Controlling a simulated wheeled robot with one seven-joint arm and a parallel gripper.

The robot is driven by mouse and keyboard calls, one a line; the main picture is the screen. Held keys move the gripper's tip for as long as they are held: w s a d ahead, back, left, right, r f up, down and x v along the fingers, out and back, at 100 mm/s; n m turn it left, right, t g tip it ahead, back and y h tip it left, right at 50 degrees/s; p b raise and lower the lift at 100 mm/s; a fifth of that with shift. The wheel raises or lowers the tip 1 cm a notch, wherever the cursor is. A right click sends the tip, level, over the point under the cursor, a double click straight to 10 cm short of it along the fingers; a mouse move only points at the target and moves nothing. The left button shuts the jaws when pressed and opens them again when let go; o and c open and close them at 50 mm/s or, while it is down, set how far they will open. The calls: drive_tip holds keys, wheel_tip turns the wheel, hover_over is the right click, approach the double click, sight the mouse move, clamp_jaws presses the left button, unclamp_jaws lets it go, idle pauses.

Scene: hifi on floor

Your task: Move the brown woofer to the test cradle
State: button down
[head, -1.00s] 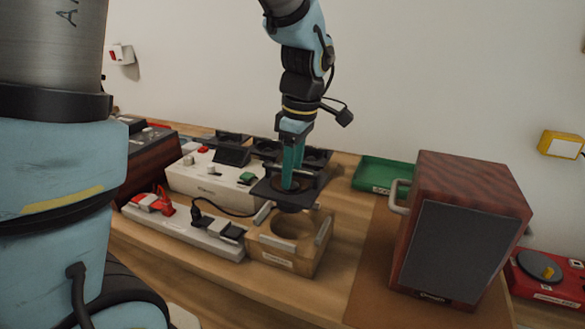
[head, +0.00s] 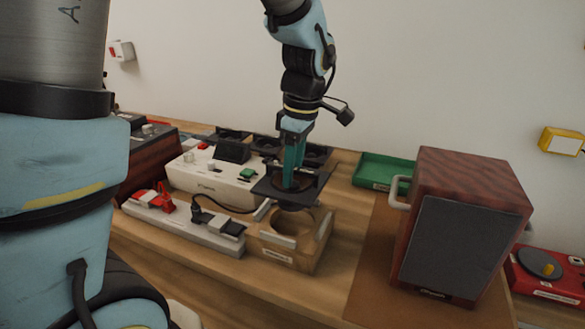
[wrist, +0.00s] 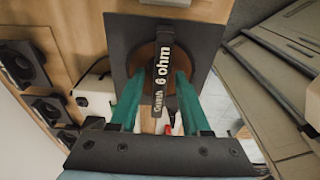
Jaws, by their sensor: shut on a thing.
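The brown woofer has a dark square frame and a brown cone (wrist: 150,58), with a black strap marked "6 ohm" across it. In the head view the woofer (head: 268,188) hangs roughly level just above the wooden test cradle (head: 305,262). The cradle is a box with a round opening and light pads on its top. My gripper (head: 293,182) points down with its green fingers shut on the woofer; in the wrist view the fingers (wrist: 154,98) stand on both sides of the strap. The cradle's far rim is partly hidden by the woofer.
A white tester (head: 205,185) and a power strip (head: 185,222) with plugs stand left of the cradle. More dark woofers (wrist: 22,65) stand behind. A green tray (head: 372,172) and a large wooden speaker cabinet (head: 470,185) stand to the right.

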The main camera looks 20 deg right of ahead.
drive_tip(key=shift+f, duration=0.3)
drive_tip(key=shift+f+b, duration=3.15)
drive_tip(key=shift+f, duration=1.2)
drive_tip(key=shift+f, duration=0.1)
drive_tip(key=c, duration=0.8)
unclamp_jaws()
drive_tip(key=r, duration=0.7)
drive_tip(key=s+d+r, duration=0.1)
drive_tip(key=r, duration=0.2)
drive_tip(key=shift+r, duration=0.35)
